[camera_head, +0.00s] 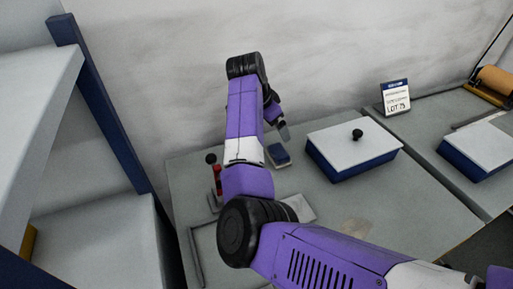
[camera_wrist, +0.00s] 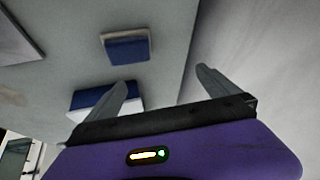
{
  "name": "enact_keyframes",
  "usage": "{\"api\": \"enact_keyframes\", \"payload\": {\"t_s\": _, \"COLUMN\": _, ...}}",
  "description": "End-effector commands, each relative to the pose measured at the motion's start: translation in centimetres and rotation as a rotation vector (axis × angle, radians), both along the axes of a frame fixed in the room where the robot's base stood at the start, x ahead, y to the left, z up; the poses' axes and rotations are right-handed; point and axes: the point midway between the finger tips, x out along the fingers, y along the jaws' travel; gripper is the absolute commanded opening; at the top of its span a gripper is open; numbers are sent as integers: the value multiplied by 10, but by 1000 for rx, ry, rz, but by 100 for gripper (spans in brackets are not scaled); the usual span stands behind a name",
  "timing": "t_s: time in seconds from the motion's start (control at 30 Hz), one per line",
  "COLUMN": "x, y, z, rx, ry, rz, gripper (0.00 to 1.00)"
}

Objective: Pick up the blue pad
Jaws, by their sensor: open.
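The blue pad (camera_head: 279,154) is a small blue block with a grey edge. It lies on the grey worktop (camera_head: 400,205), left of the white-lidded box, and it also shows in the wrist view (camera_wrist: 127,48) at upper middle. My gripper (camera_head: 285,132) is just above and behind the pad in the head view, apart from it. In the wrist view my two fingers (camera_wrist: 162,80) are spread with nothing between them. The pad is beyond the fingertips, up and left of the gap.
A blue box with a white lid and black knob (camera_head: 352,147) stands right of the pad. A red-handled tool (camera_head: 215,175) stands to the left. A lot sign (camera_head: 395,98) stands at the back right. The wall (camera_head: 330,60) is close behind.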

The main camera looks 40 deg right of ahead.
Motion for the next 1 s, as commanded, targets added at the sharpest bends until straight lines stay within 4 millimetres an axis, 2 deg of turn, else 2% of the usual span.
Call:
{"api": "enact_keyframes", "payload": {"t_s": 0.03, "x": -14, "y": 6, "z": -12, "rx": 29, "ry": 50, "rz": -46, "gripper": 100}}
{"api": "enact_keyframes", "payload": {"t_s": 0.07, "x": -20, "y": 9, "z": -15, "rx": 42, "ry": 73, "rz": -74, "gripper": 100}}
{"api": "enact_keyframes", "payload": {"t_s": 0.23, "x": -44, "y": 22, "z": -21, "rx": 89, "ry": 131, "rz": -192, "gripper": 100}}
{"api": "enact_keyframes", "payload": {"t_s": 0.37, "x": -47, "y": 22, "z": -27, "rx": 97, "ry": 128, "rz": -224, "gripper": 100}}
{"api": "enact_keyframes", "payload": {"t_s": 0.67, "x": -48, "y": 10, "z": -54, "rx": 99, "ry": 126, "rz": -222, "gripper": 100}}
{"api": "enact_keyframes", "payload": {"t_s": 0.9, "x": -48, "y": -2, "z": -85, "rx": 98, "ry": 127, "rz": -220, "gripper": 100}}
{"api": "enact_keyframes", "payload": {"t_s": 1.0, "x": -48, "y": -5, "z": -92, "rx": 98, "ry": 125, "rz": -221, "gripper": 100}}
